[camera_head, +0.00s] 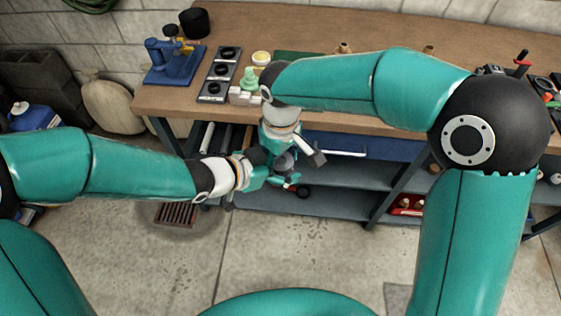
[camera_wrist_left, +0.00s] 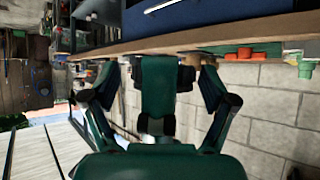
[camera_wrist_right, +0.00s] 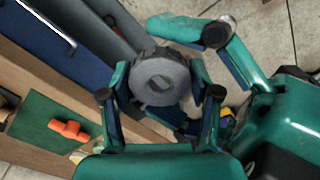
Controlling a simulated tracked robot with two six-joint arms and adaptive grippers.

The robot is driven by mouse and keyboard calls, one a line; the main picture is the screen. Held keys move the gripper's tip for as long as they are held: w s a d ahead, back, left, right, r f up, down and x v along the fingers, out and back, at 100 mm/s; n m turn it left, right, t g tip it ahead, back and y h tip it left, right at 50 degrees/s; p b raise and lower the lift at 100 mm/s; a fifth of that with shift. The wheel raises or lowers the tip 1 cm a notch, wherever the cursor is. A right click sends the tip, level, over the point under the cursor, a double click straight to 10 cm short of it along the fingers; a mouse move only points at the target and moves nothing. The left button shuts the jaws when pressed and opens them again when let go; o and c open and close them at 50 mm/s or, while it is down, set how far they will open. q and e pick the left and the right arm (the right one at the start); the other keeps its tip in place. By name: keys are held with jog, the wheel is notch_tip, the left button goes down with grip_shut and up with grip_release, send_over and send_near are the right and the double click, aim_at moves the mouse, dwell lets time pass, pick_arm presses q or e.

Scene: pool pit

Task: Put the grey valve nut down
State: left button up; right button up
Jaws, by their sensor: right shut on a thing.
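The grey valve nut (camera_wrist_right: 162,80) is a thick round piece with a squarish hole. In the right wrist view it sits between the fingertips of my right gripper (camera_wrist_right: 158,86), which is shut on it. In the head view my right gripper (camera_head: 284,172) hangs in front of the bench, below the top's front edge. My left gripper (camera_head: 262,172) is close beside it. In the left wrist view my left gripper (camera_wrist_left: 158,72) has its fingers spread, with a dark green part between them. In the right wrist view the left fingers reach near the nut; contact is unclear.
The wooden bench (camera_head: 400,128) holds a blue fixture (camera_head: 172,66), a dark plate with black rings (camera_head: 218,76), a pale green piece (camera_head: 249,82) and white blocks (camera_head: 240,97). An orange piece (camera_wrist_right: 70,130) lies on a green mat (camera_wrist_right: 42,132). Grey shelves (camera_head: 330,202) lie below.

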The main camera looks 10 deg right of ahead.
pick_arm(q)
jog(key=c, duration=0.8)
jog(key=shift+c, duration=0.5)
pick_arm(e)
jog(key=o, duration=1.3)
